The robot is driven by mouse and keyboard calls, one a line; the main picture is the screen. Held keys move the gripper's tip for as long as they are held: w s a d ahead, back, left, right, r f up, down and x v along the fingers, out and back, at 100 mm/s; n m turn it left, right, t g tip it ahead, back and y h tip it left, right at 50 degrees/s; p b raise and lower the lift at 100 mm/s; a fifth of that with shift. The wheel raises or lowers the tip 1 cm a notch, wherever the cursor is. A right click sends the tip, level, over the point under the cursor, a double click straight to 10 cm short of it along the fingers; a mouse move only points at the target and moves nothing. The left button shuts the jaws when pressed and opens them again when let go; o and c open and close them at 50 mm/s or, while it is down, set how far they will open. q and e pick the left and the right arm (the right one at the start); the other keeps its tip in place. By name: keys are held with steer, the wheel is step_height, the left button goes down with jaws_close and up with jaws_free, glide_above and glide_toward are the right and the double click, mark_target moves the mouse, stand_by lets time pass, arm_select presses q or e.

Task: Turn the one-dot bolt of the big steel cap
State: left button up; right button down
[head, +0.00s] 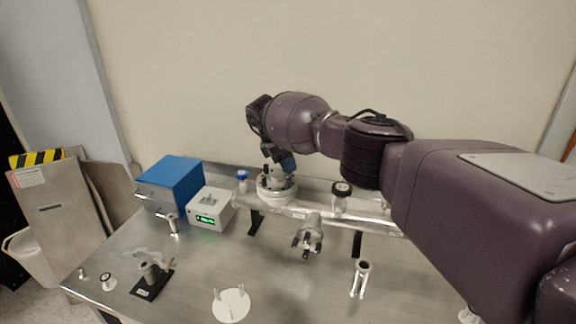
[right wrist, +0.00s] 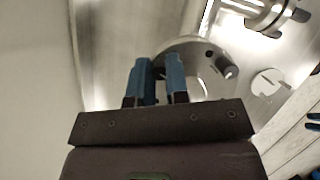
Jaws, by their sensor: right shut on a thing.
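The big steel cap (head: 277,193) sits at the far side of the table on a steel vacuum tube. In the right wrist view the cap (right wrist: 207,82) shows as a round disc beyond the fingers, with one dark upright bolt (right wrist: 226,67) to the right of them. My right gripper (head: 283,166) is over the cap, its blue fingers (right wrist: 160,72) pointing at the disc. It is shut on a bolt at the cap's edge, mostly hidden between the fingers. The dot marks are too small to read. My left gripper is in neither view.
A blue box (head: 170,182) and a white device with a green display (head: 211,209) stand left of the cap. A black-topped knob (head: 342,190) rises to its right. A white disc with posts (head: 231,305) and several small fittings lie nearer.

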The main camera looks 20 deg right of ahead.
steer(key=shift+m, duration=0.3)
steer(key=shift+r, duration=0.1)
steer(key=c, duration=1.5)
jaws_free()
steer(key=shift+o, duration=0.5)
steer(key=b+v, duration=0.1)
steer(key=v, duration=0.9)
steer(key=shift+r, duration=0.35)
steer(key=shift+w+a, duration=0.1)
steer(key=shift+a, duration=0.05)
